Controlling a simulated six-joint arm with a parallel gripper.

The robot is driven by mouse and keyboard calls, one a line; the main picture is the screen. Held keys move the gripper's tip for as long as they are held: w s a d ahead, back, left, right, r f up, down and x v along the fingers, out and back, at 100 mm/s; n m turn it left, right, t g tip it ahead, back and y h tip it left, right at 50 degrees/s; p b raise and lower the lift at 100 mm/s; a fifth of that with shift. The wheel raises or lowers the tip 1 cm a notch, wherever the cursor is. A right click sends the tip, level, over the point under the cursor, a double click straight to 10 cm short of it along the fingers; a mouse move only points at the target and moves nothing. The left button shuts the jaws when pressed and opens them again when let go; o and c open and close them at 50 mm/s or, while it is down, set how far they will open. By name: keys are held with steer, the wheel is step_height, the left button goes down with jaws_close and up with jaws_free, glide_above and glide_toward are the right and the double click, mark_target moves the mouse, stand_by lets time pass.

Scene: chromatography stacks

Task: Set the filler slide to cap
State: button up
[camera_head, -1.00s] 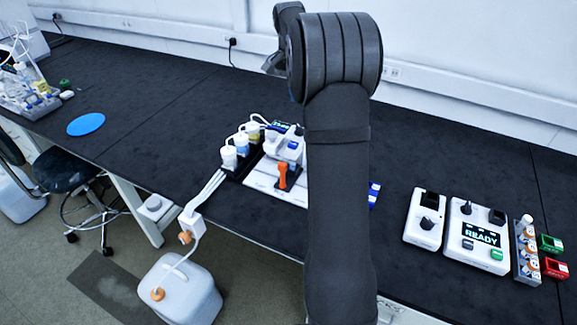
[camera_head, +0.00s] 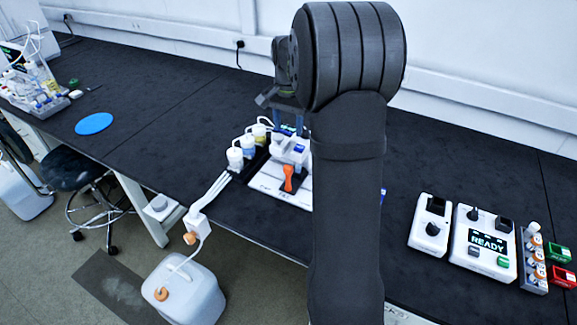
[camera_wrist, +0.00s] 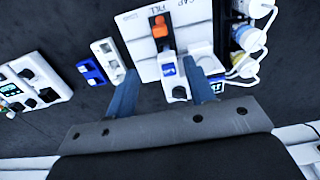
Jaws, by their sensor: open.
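The filler (camera_head: 266,188) is a white base plate on the bench, partly hidden by my arm in the head view. It carries a white block (camera_head: 291,148) and an orange handle (camera_head: 288,178) on a dark track. In the wrist view the orange handle (camera_wrist: 160,28) stands upper centre on the white plate (camera_wrist: 137,22), beside printed lettering that seems to read CAP and FILL. A white part with a blue label (camera_wrist: 171,75) lies nearer the fingers. My gripper (camera_wrist: 160,72) is open and empty, its blue fingers either side of that part; contact cannot be told. It also shows in the head view (camera_head: 287,128).
White-capped bottles (camera_head: 248,147) with tubes stand in a black rack left of the filler. A control box reading READY (camera_head: 484,240), a smaller box (camera_head: 430,222) and a vial rack (camera_head: 533,262) stand at right.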

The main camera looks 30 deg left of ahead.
mark_target(288, 166)
step_height(288, 166, down, 16)
stand_by(0.4)
